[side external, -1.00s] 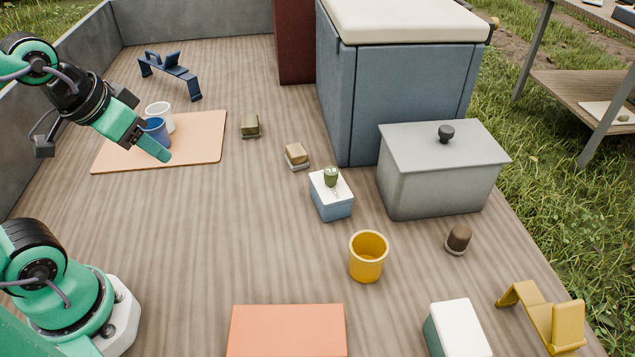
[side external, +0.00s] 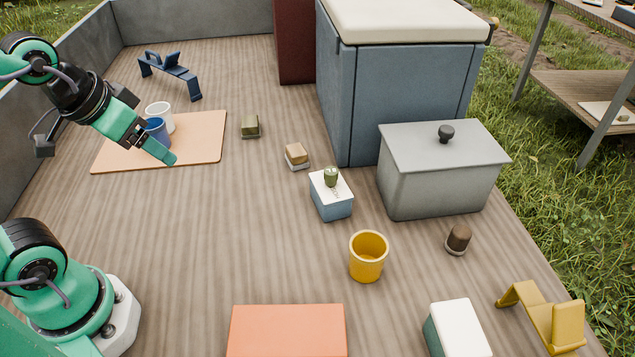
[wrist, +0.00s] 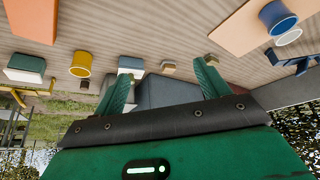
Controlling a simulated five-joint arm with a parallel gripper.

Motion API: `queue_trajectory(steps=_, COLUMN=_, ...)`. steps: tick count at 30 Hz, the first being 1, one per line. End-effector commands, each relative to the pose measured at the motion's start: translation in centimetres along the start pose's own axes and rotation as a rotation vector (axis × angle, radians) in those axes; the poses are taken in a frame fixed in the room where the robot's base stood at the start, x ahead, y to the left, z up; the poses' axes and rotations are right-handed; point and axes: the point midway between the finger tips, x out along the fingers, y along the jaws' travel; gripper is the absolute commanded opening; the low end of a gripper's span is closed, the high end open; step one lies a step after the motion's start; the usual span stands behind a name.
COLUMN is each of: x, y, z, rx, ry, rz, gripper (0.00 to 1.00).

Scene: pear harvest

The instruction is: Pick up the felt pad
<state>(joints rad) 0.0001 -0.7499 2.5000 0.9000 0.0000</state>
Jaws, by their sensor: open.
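My gripper (side external: 168,158) is in the air at the left, above the right part of a tan mat. It is empty, and the wrist view shows its two green fingers (wrist: 163,74) spread apart. I cannot tell for certain which thing is the felt pad. Small candidates stand on the wooden deck: a tan block on a grey layer (side external: 297,156), an olive-green block (side external: 250,126), and a brown rounded piece on a grey base (side external: 458,240). The tan block also shows between the fingers in the wrist view (wrist: 168,67). My gripper touches none of them.
A white-topped blue box (side external: 333,204), yellow cup (side external: 367,262), lidded grey bin (side external: 435,185) and large blue cabinet (side external: 400,95) stand to the right. The middle-left deck is clear.

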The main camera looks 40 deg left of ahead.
Motion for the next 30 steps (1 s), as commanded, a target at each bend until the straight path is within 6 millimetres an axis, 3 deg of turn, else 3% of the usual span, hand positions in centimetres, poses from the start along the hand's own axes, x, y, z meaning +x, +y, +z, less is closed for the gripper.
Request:
queue_trajectory(steps=5, x=-0.1, y=-0.1, z=-0.3, rx=-0.005, ry=-0.003, rz=-0.001, gripper=0.75)
queue_trajectory(steps=11, x=-0.1, y=-0.4, z=-2.0, rx=-0.034, ry=-0.024, rz=-0.007, gripper=0.75)
queue_trajectory(steps=20, x=0.3, y=-1.5, z=-7.4, rx=-0.125, ry=-0.082, rz=-0.026, gripper=0.75)
queue_trajectory(steps=30, x=2.5, y=-3.5, z=-13.8, rx=-0.239, ry=-0.152, rz=-0.05, gripper=0.75)
